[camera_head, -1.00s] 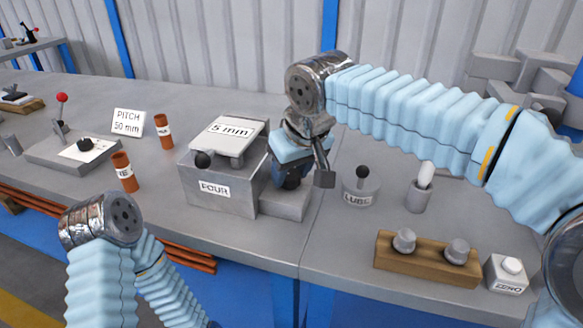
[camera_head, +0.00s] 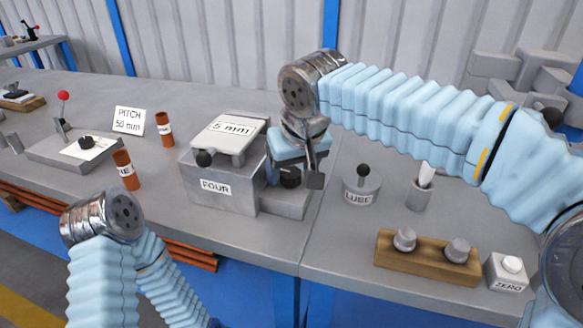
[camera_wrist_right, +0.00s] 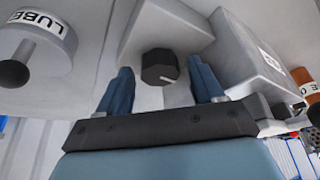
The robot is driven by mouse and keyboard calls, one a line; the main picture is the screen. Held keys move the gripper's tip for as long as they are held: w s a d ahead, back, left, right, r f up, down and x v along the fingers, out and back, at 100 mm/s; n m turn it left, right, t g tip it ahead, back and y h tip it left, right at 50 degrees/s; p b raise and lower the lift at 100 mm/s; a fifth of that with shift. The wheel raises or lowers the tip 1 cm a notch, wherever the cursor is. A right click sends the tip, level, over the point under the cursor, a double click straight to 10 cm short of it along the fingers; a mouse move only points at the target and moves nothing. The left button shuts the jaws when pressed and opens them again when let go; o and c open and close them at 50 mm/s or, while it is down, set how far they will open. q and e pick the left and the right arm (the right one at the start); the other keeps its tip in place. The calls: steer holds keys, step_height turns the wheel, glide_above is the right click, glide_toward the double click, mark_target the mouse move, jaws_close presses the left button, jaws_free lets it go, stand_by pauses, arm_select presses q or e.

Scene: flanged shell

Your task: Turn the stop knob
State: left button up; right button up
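The stop knob (camera_head: 290,177) is a dark, faceted knob on a low grey block (camera_head: 284,203) at the right side of the grey box marked FOUR. In the right wrist view the knob (camera_wrist_right: 159,67) shows a short white mark at its lower right. My right gripper (camera_wrist_right: 160,72) is open, with one blue finger on each side of the knob and visible gaps between. In the head view this gripper (camera_head: 284,167) hangs over the block and partly hides the knob. My left arm shows at lower left; its gripper is out of view.
The FOUR box (camera_head: 215,187) carries a tilted 5 mm plate (camera_head: 229,137). The LUBE pot (camera_head: 361,188) stands right of the block. A wooden rack (camera_head: 427,259) and ZERO button box (camera_head: 508,271) are at front right. Orange cylinders stand left of the box.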

steer(key=p+v, duration=0.1)
steer(key=v, duration=1.3)
steer(key=shift+f, duration=0.1)
